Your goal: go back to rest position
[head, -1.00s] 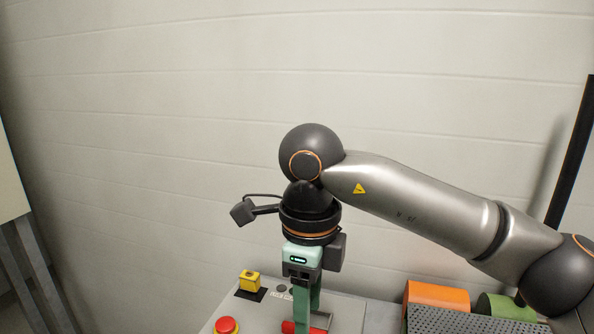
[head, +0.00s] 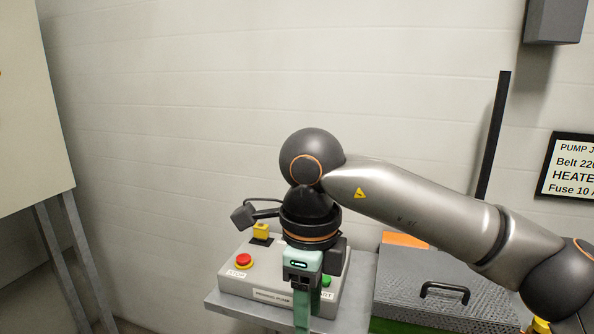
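My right arm comes in from the right, and its gripper (head: 308,312) points down with its teal fingers in front of the control box (head: 232,283). The fingers are seen nearly edge-on and their tips reach the lower edge of the picture, so I cannot tell whether they are open. No held object shows. My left gripper is not in view.
The control box carries a red stop button (head: 243,260), a yellow part (head: 261,231) and a green button (head: 326,281). It stands on a grey table (head: 236,305). A lidded case (head: 410,280) is at right. A panel on legs (head: 40,120) stands at left.

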